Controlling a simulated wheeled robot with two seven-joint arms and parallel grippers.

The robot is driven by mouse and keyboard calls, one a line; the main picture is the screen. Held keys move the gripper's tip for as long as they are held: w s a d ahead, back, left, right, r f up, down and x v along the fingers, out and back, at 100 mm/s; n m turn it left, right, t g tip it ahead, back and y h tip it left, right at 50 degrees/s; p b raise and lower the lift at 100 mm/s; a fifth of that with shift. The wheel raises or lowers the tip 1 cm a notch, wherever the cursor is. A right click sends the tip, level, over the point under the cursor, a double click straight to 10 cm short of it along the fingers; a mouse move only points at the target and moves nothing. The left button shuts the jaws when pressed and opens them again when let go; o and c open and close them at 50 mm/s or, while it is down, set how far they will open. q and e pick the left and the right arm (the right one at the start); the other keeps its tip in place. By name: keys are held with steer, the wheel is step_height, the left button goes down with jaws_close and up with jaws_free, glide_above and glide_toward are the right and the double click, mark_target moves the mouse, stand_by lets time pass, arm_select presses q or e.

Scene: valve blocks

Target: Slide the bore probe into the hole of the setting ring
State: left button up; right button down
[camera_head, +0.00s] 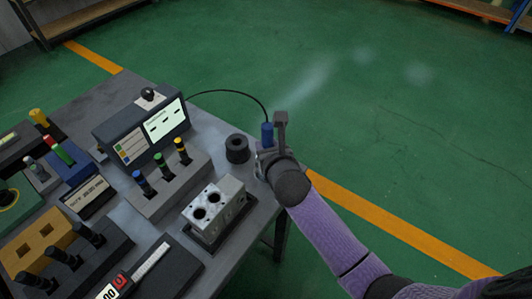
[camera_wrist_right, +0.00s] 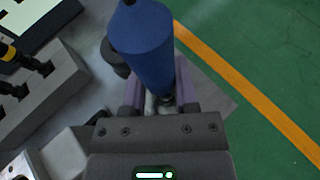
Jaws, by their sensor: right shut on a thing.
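The bore probe shows as a blue handle (camera_head: 267,133) standing up in my right gripper (camera_head: 273,150), with a thin black cable running to its top. My right gripper is shut on it near the table's right edge. In the right wrist view the blue handle (camera_wrist_right: 145,48) fills the space between the fingers (camera_wrist_right: 158,95), and its lower end is hidden. The setting ring, a dark ring (camera_head: 237,155) with a hole in its top, stands on the table just left of the gripper, apart from it. In the right wrist view the handle partly covers the ring (camera_wrist_right: 112,62). My left gripper is not in view.
A gauge readout box (camera_head: 142,127) with a lit screen stands behind a grey rack (camera_head: 168,186) of coloured-collar plugs. A metal valve block (camera_head: 216,213) with two bores is in front of the ring. More racks crowd the left. Open green floor lies beyond the table's right edge.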

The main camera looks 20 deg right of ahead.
steer(key=shift+c, duration=1.9)
jaws_free()
steer(key=shift+f, duration=0.2)
steer(key=shift+s+r+p, duration=0.2)
steer(key=shift+r+p, duration=0.1)
steer(key=shift+p, duration=0.1)
steer(key=p+v, duration=0.4)
steer(key=v, duration=0.7)
steer(key=s+d+f+m+g, duration=0.1)
steer(key=s+f+m+g, duration=0.2)
steer(key=s+f+m, duration=0.4)
steer(key=s+d+f+m+g, duration=0.1)
steer(key=s+f+m+g, duration=0.1)
steer(key=f+m, duration=0.5)
steer(key=s+d+f+m+g, duration=0.25)
steer(key=s+f+m, duration=0.2)
steer(key=f, duration=0.55)
steer(key=s+f+m+g, duration=0.2)
steer(key=s+f+m, duration=0.1)
steer(key=s+m, duration=0.4)
steer(key=s+f+m+g, duration=0.3)
steer(key=s+m, duration=0.4)
steer(key=s, duration=0.5)
steer(key=shift+s+d+f+m, duration=0.3)
steer(key=shift+d+f+m, duration=0.05)
steer(key=shift+f, duration=0.5)
